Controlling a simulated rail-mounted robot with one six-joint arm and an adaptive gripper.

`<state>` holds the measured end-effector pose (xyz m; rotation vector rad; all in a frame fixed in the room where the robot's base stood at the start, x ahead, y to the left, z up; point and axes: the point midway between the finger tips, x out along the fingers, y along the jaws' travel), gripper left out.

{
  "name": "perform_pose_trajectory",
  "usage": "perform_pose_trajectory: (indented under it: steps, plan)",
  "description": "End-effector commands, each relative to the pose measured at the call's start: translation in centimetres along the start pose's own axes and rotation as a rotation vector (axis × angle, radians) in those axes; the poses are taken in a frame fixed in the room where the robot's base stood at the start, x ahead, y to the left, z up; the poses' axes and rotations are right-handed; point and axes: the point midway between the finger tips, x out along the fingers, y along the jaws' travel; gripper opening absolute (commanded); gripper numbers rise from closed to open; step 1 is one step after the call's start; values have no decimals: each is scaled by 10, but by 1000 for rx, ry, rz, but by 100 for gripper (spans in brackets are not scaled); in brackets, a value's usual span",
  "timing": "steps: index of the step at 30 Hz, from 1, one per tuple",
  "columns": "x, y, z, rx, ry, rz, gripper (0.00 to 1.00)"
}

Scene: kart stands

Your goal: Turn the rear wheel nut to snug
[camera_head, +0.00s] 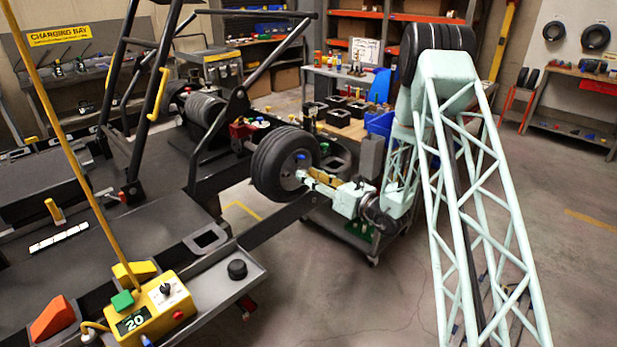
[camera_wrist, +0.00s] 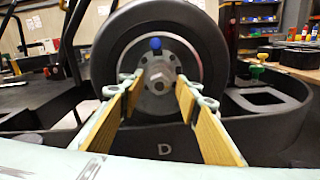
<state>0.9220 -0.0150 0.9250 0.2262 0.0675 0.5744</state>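The rear wheel (camera_head: 284,163) is a black tyre on a grey hub, mounted on the kart stand. In the wrist view the wheel (camera_wrist: 105,55) fills the upper middle. In the head view my gripper (camera_head: 310,179) is close to the hub from the right. Whether the fingertips reach around the nut in depth is hard to tell.
A yellow control box (camera_head: 156,312) showing 20 stands at the front left. A cart with black parts and blue bins (camera_head: 380,123) stands behind my arm.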

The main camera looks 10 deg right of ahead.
Motion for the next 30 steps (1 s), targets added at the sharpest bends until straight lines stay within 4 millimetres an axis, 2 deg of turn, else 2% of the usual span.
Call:
perform_pose_trajectory:
  steps: [13,22,30]
  plan:
    - [6,0,0,-1,0,0,31]
    - [6,0,0,-1,0,0,6]
    - [6,0,1,12,0,0,6]
